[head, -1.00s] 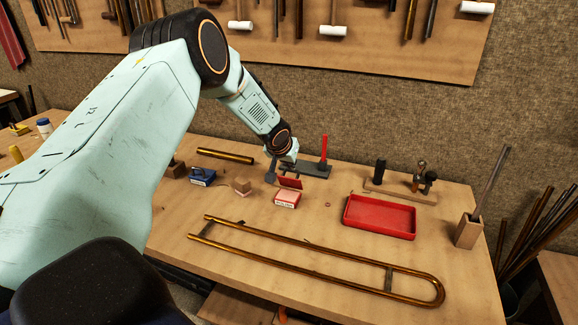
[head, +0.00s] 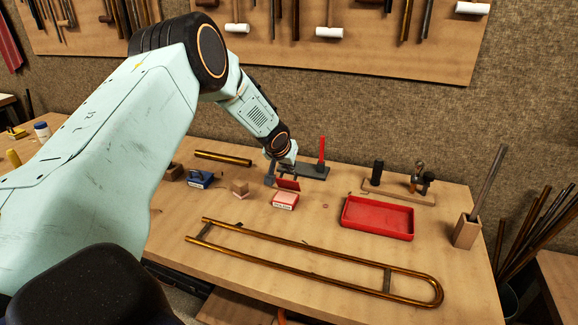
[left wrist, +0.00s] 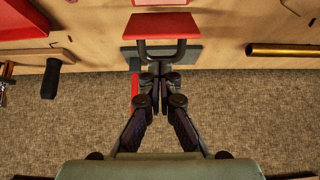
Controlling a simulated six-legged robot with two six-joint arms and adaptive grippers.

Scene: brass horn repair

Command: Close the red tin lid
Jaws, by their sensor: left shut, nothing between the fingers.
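The red tin (head: 285,201), a small box with a pale label, sits on the bench in the head view. Its red lid (head: 288,184) stands raised at the tin's back edge. In the left wrist view the lid (left wrist: 165,25) is at the top centre, and only a sliver of the tin (left wrist: 160,3) shows beyond it. My left gripper (left wrist: 160,75) is shut and empty, on the far side of the lid from the tin. In the head view the gripper points down behind the lid, and its fingertips are partly hidden. I cannot tell whether it touches the lid. My right gripper is out of view.
A dark stand with a red upright (head: 322,152) is close beside my gripper. A blue tin (head: 200,179), a wooden block (head: 239,188) and a brass tube (head: 223,157) lie to the left. A red tray (head: 350,223) is to the right. A long brass slide (head: 300,245) lies in front.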

